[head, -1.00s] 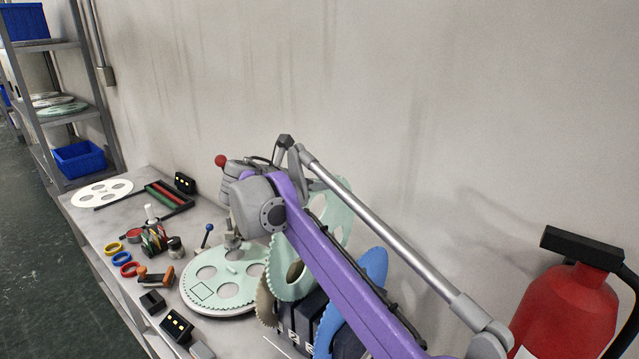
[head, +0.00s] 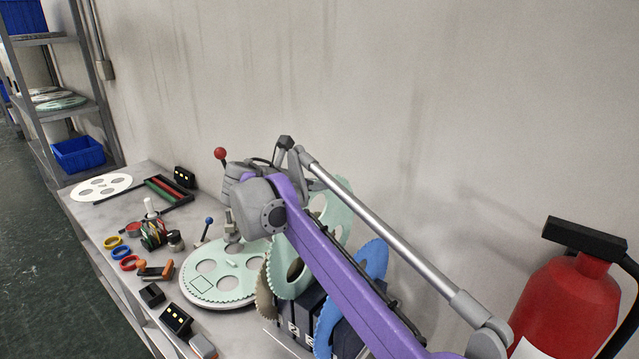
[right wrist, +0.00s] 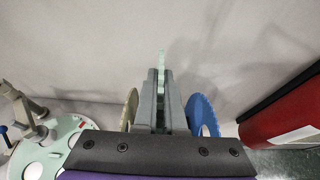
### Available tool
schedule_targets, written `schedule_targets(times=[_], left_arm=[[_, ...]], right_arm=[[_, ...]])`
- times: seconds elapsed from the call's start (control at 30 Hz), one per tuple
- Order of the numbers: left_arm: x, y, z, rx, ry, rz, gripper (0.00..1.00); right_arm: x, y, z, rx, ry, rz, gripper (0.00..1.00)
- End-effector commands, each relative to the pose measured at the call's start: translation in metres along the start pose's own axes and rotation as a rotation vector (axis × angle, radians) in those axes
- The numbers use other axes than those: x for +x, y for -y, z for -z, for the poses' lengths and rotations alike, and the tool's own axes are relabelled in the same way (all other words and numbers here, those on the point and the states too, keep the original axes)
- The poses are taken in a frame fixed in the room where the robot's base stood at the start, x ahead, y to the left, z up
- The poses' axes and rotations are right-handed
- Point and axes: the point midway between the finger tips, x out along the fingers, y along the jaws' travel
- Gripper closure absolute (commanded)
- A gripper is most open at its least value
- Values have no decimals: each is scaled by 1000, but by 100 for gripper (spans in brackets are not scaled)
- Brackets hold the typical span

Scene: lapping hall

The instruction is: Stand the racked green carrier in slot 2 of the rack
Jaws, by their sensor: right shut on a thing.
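The green carrier (head: 285,282) is a large toothed disc with round holes, standing upright over the rack; my purple arm crosses in front of its middle. In the right wrist view the carrier (right wrist: 162,56) shows edge-on between the fingers of my right gripper (right wrist: 161,74), which is shut on it. In the head view the arm hides this gripper. The dark rack (head: 309,320) has white marks that I cannot read. A tan carrier (head: 264,292) and a blue carrier (head: 374,262) stand on either side of the green one. Its lower edge's seating in a slot is unclear. My left gripper is not in view.
Another green carrier (head: 235,287) lies flat on the round plate left of the rack, with a red-knobbed machine head above. Rings, small black boxes and tools crowd the bench's left side. A wall is behind; a red fire extinguisher (head: 565,310) stands at right.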

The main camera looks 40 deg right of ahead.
Motion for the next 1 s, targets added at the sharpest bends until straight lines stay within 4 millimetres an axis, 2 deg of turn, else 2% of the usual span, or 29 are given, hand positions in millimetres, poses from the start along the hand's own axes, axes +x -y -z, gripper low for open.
schedule_targets(times=[1.0], left_arm=[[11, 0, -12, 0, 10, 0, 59]], right_arm=[[9, 0, 21, -1, 2, 0, 100]])
